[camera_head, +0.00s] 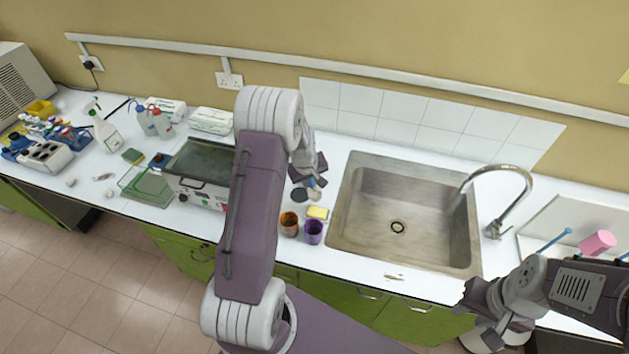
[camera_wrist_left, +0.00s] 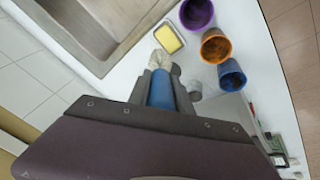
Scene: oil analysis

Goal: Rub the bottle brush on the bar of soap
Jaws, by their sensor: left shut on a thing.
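My left gripper (camera_head: 314,181) is shut on a bottle brush with a blue handle (camera_wrist_left: 161,89). The brush's pale bristle end (camera_wrist_left: 166,64) sticks out past the fingertips toward the soap. The yellow bar of soap (camera_head: 317,212) lies on the counter left of the sink; in the left wrist view the soap (camera_wrist_left: 169,38) sits in a small pale dish, just beyond the bristles. A small gap shows between bristles and soap in that view; I cannot tell the height. My right gripper (camera_head: 478,314) appears open and empty in front of the sink's right side.
A purple cup (camera_head: 313,232) and an orange cup (camera_head: 289,223) stand beside the soap; a blue cup (camera_wrist_left: 232,76) shows in the wrist view. The steel sink (camera_head: 372,241) with its tap (camera_head: 513,191) lies right of the soap. A metal bath (camera_head: 208,161) stands left of my arm.

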